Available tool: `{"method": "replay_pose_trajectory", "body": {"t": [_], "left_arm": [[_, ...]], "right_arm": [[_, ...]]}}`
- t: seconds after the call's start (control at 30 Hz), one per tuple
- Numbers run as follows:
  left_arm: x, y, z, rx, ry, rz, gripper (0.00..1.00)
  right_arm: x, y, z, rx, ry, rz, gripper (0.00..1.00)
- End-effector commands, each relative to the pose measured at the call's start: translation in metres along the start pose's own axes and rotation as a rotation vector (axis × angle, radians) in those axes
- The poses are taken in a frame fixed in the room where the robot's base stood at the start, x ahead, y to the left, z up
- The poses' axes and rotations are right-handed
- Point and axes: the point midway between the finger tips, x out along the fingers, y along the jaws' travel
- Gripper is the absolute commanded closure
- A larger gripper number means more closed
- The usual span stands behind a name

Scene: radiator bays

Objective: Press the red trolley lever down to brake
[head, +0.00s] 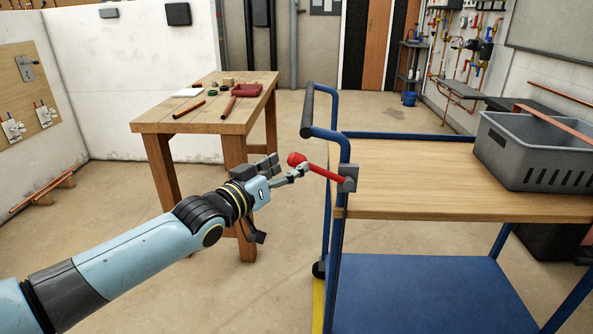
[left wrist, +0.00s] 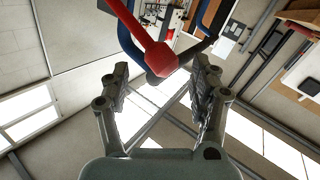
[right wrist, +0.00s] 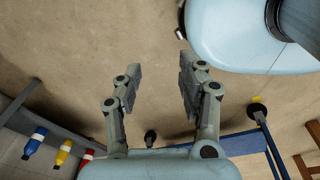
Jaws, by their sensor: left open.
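The red trolley lever (head: 326,173) juts left from a dark grey bracket on the blue trolley's (head: 340,220) near left post. It slopes slightly up to a round red knob (head: 296,159). My left gripper (head: 302,172) has its fingertips right by the knob, at or just below it. In the left wrist view the red lever (left wrist: 133,20) and its knob (left wrist: 161,58) appear just beyond the open jaws, toward the gap between the fingertips. Contact cannot be told. My right gripper (right wrist: 160,68) is open and empty over the floor; the head view does not show its fingers.
A grey crate (head: 540,152) with copper pipe stands on the trolley's wooden top. A wooden workbench (head: 190,125) with tools stands behind my left arm. Colored bottles (right wrist: 62,153) show at lower left in the right wrist view. Open floor lies left of the trolley.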

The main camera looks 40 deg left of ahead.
Motion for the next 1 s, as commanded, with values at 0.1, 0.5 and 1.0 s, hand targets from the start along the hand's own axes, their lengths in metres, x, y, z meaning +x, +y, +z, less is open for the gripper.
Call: {"method": "replay_pose_trajectory", "body": {"t": [0.1, 0.5, 1.0], "left_arm": [[0.019, -0.003, 0.009, 0.001, 0.000, -0.003, 0.37], [0.041, -0.002, 0.004, 0.000, -0.001, -0.003, 0.37], [0.042, -0.001, 0.002, 0.000, -0.003, -0.002, 0.57]], "right_arm": [[0.029, 0.003, 0.018, -0.003, -0.023, 0.005, 0.60], [0.064, 0.005, 0.035, -0.007, -0.044, 0.011, 0.60], [0.065, 0.005, 0.030, -0.007, -0.035, 0.011, 0.60]]}}
